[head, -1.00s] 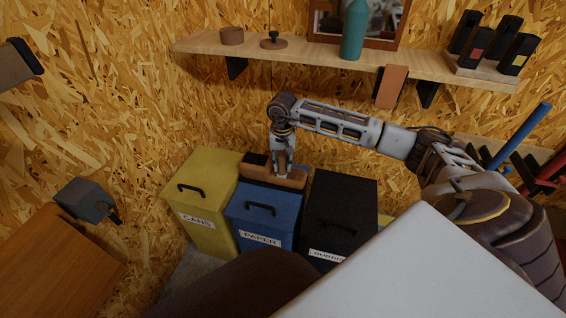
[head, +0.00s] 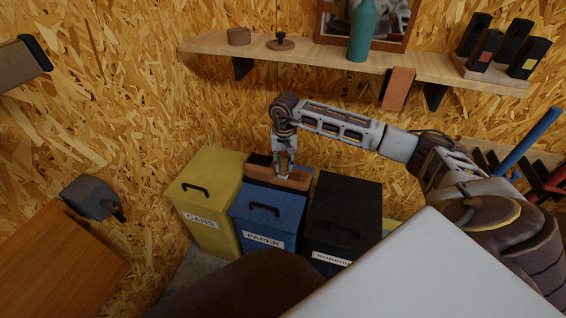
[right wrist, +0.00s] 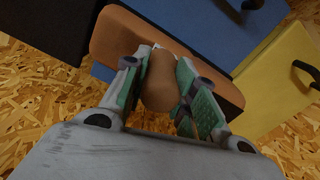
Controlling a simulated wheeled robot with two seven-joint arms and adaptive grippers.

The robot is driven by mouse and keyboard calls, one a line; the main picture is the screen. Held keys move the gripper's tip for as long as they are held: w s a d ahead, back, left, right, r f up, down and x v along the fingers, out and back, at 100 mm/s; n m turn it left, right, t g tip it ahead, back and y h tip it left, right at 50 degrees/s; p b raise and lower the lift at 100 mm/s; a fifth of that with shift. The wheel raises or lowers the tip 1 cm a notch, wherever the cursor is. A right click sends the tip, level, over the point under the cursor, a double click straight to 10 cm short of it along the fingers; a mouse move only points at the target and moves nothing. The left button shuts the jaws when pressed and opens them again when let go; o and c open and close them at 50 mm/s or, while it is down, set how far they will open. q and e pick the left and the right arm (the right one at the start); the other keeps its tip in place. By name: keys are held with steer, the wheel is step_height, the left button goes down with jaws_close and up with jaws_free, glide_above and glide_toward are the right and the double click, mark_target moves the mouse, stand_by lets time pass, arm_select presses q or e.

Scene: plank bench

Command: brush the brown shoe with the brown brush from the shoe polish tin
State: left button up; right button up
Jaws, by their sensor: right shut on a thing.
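My right gripper (head: 283,174) is shut on the rounded grip of a long brown piece (head: 298,183), which lies level along the back of the blue bin. In the right wrist view my two green-padded fingers (right wrist: 167,92) close on both sides of a rounded brown knob (right wrist: 161,75), with the flat brown body (right wrist: 118,35) beneath. I cannot tell for sure if this is the brush. A dark block (head: 257,160) shows beside its left end. No clear shoe shows. My left gripper is not in view.
Yellow (head: 215,220), blue (head: 262,212) and black (head: 345,205) bins stand side by side under the gripper. The wooden shelf (head: 320,54) above holds a knobbed round thing (head: 280,43), a teal bottle (head: 361,35) and black packs (head: 528,57). A brown-orange block (head: 397,88) hangs below.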

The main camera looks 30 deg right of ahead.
steer(key=shift+s+d, duration=0.5)
steer(key=shift+s, duration=0.1)
steer(key=shift+s+d, duration=0.1)
steer(key=shift+s+d, duration=0.35)
steer(key=shift+s, duration=0.1)
steer(key=shift+s+d, duration=0.15)
stand_by(0.5)
steer(key=shift+s+d, duration=0.35)
stand_by(0.5)
steer(key=shift+s+d, duration=0.4)
steer(key=shift+s, duration=0.1)
steer(key=shift+s+d+f, duration=0.1)
steer(key=shift+s+d, duration=0.05)
steer(key=shift+s, duration=0.05)
steer(key=shift+s+d, duration=0.55)
steer(key=shift+s, duration=0.05)
